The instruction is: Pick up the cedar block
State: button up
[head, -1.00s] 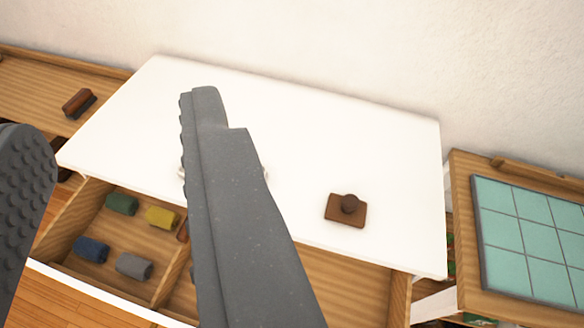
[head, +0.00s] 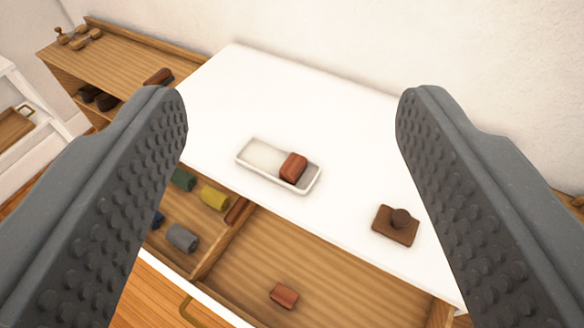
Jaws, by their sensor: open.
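Two reddish-brown blocks are in view, and I cannot tell which one is the cedar block. One block (head: 293,167) sits in the right part of a white tray (head: 257,170) on the white tabletop (head: 290,95). The other, smaller block (head: 284,295) lies in the right compartment of the open drawer (head: 330,270) below the front edge. My gripper (head: 292,97) is open and empty, its two ridged grey fingers wide apart at the left and right of the view. The tray and both blocks appear between the fingers.
A brown plate with a knob (head: 396,226) stands on the tabletop at right. The drawer's left compartment holds green, yellow (head: 214,197), grey (head: 182,237) and blue rolls. A wooden shelf (head: 130,60) stands at left. The back of the tabletop is clear.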

aim_at(292, 170)
jog(key=u, duration=1.35)
jog(key=k, duration=0.95)
jog(key=z, duration=0.65)
jog(key=i, duration=1)
jog(key=u, duration=0.05)
